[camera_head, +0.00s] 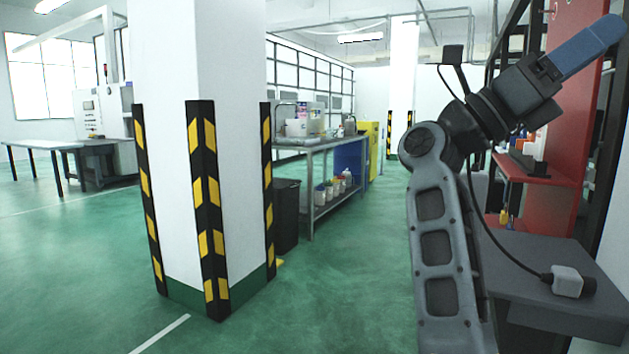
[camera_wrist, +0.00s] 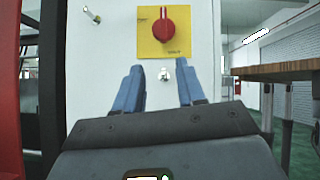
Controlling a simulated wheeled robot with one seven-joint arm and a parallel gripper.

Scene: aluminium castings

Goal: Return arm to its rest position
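My gripper (camera_head: 590,46) is raised at the upper right of the head view, with its blue fingers pointing up and to the right. In the wrist view my gripper (camera_wrist: 160,85) shows two blue fingers set apart with nothing between them. Beyond the fingers is a white panel (camera_wrist: 105,50). It bears a yellow plate with a red rotary knob (camera_wrist: 164,25) and a small silver fitting (camera_wrist: 164,74) below it. The fingers appear clear of these, though the exact distance cannot be told.
A red rack with shelves (camera_head: 535,180) stands close behind my arm. A white pillar (camera_head: 197,60) with black-and-yellow guards stands left of centre. A metal workbench (camera_head: 322,146) and a black bin (camera_head: 286,215) are behind it. The green floor (camera_head: 330,290) between pillar and arm is clear.

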